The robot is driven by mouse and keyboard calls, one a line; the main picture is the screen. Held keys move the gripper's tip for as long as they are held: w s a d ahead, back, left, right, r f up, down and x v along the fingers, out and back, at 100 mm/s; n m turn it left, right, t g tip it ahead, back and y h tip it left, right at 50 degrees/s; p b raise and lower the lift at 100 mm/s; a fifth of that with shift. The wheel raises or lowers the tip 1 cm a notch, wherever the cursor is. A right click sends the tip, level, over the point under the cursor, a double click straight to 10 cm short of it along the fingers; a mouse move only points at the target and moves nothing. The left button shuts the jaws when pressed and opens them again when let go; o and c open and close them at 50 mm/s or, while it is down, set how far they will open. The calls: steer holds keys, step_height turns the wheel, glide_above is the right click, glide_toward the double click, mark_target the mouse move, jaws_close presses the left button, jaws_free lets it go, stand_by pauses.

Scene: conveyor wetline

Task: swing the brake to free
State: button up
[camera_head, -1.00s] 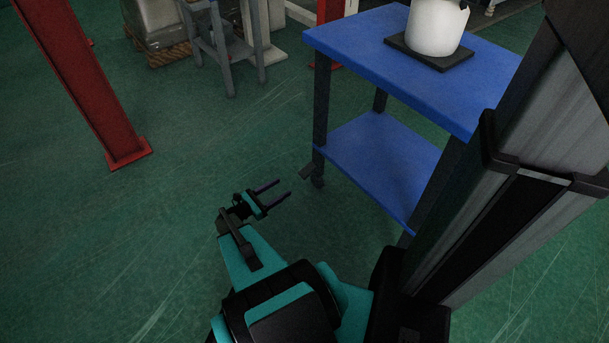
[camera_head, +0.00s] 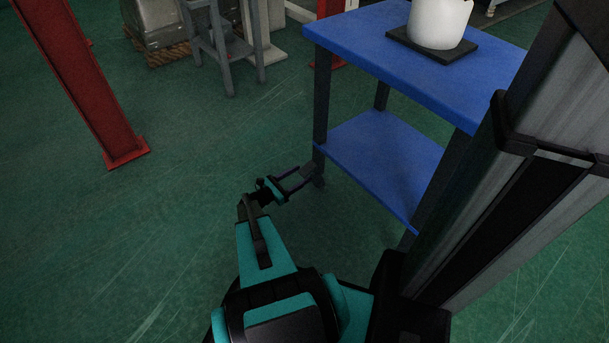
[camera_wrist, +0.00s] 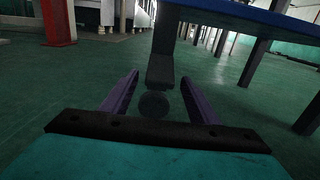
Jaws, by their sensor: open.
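The blue cart (camera_head: 345,30) stands on a caster at its near left leg, with a dark brake pedal (camera_head: 308,170) sticking out there. In the wrist view the pedal (camera_wrist: 160,70) is a dark grey tab below the leg, with a round dark wheel (camera_wrist: 153,104) beneath it. My gripper (camera_head: 301,177) is open at the pedal, low over the floor. In the wrist view its two purple fingers (camera_wrist: 160,80) lie either side of the pedal, with gaps visible. I cannot tell whether either finger touches it.
A white pot (camera_head: 440,24) sits on a black mat (camera_head: 433,46) on the cart's top. The cart's lower shelf (camera_head: 375,155) is bare. A red post (camera_head: 85,90) stands at the left, and a grey stand (camera_head: 225,48) is at the back. Green floor between them is clear.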

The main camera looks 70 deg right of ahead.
mark_target(305, 172)
steer(key=shift+b+x, duration=0.35)
steer(key=shift+x, duration=1.2)
jaws_close()
